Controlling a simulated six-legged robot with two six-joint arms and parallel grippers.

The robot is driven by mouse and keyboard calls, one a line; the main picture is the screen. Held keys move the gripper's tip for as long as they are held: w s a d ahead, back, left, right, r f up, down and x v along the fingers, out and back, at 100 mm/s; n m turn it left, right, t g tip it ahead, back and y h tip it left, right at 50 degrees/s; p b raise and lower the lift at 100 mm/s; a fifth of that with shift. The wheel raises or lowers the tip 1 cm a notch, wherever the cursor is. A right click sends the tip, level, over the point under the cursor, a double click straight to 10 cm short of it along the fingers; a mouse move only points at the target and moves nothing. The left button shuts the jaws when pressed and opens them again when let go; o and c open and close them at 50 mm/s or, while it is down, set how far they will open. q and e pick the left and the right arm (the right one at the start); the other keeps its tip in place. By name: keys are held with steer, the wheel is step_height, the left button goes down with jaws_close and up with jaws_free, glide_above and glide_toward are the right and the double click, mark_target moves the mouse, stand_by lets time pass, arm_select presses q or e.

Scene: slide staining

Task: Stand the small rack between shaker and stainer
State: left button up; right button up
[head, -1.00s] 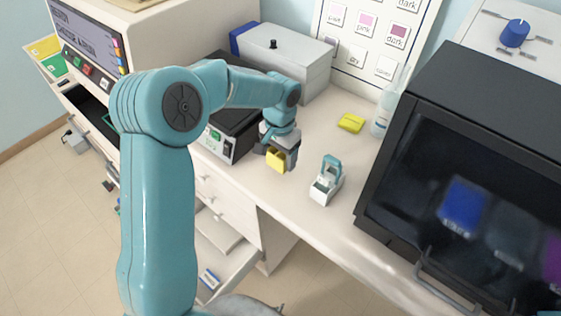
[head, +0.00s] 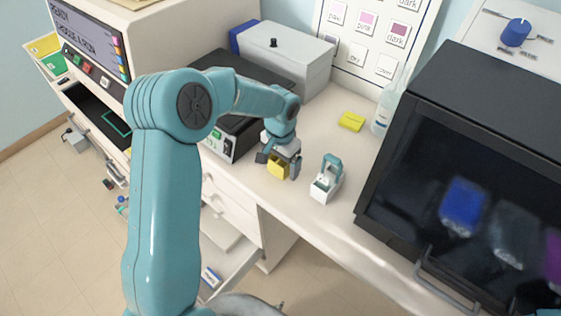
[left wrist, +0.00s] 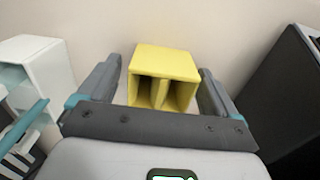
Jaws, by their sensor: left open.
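A small yellow rack (head: 278,168) with open compartments stands on the counter, just right of a black box with a green switch (head: 245,130). My left gripper (head: 279,166) is open around the yellow rack, and its fingers partly hide it. In the left wrist view the rack (left wrist: 165,64) sits between the two spread fingers (left wrist: 162,95), with a gap on each side. A dark glass-fronted machine (head: 450,190) stands further right. I cannot tell for sure which machines are the shaker and the stainer. My right gripper is not in view.
A white holder with a teal handle (head: 327,182) stands close right of the gripper, and also shows in the left wrist view (left wrist: 38,75). A yellow pad (head: 351,121) and a clear bottle (head: 384,110) stand behind. The counter's front edge is near; an open drawer (head: 232,262) is below.

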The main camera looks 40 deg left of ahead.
arm_select(q)
steer(key=shift+w+r, duration=0.1)
steer(key=shift+r, duration=0.3)
step_height(320, 180, up, 10)
steer(key=shift+r+b, duration=0.1)
steer(key=shift+b, duration=0.4)
steer(key=shift+r, duration=0.65)
steer(key=shift+f, duration=0.1)
steer(key=shift+s, duration=0.2)
